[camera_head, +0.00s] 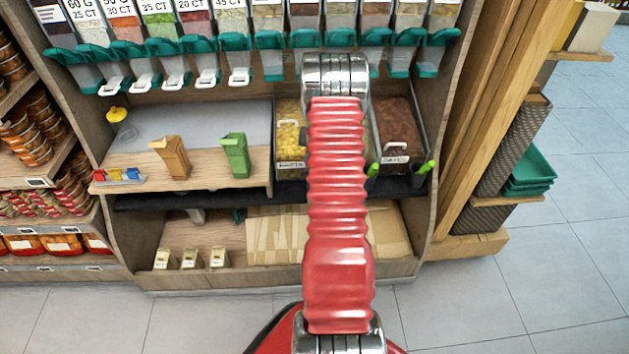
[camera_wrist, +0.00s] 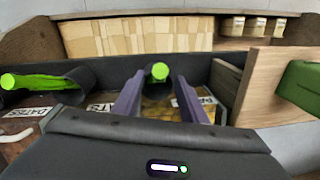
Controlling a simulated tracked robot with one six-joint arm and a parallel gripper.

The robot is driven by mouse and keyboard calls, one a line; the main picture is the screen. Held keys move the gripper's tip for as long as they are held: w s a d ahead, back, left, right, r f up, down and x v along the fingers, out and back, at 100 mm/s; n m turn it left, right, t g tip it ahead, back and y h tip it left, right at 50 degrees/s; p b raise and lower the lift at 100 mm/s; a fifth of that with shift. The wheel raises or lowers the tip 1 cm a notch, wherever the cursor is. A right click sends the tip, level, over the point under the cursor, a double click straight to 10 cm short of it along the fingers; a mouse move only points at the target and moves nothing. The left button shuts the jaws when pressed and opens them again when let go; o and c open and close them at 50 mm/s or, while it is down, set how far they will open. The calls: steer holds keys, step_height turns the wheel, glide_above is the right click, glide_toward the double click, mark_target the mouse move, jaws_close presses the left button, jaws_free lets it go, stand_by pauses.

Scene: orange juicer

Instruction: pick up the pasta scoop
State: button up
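The pasta bin (camera_head: 290,141) stands on the middle shelf, partly hidden behind my red arm. The pasta scoop shows as a green handle end (camera_head: 373,170) just right of my arm, low at the bin fronts. In the wrist view the green handle end (camera_wrist: 158,71) sits in a dark holder. My gripper (camera_wrist: 160,80) is open, with one dark purple finger on each side of the handle in the picture. I cannot tell whether either finger touches it. The scoop's lower part is hidden. My gripper is hidden behind my arm in the head view.
The dates bin (camera_head: 398,130) stands to the right, with a second green-handled scoop (camera_head: 427,168) in a holder. The wrist view shows it at left (camera_wrist: 30,81). Teal-spouted dispensers (camera_head: 235,41) hang above. A wooden shelf wall (camera_wrist: 255,85) stands close to the gripper.

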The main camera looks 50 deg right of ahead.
steer(key=shift+a+f, duration=0.15)
steer(key=shift+f, duration=2.1)
jaws_close()
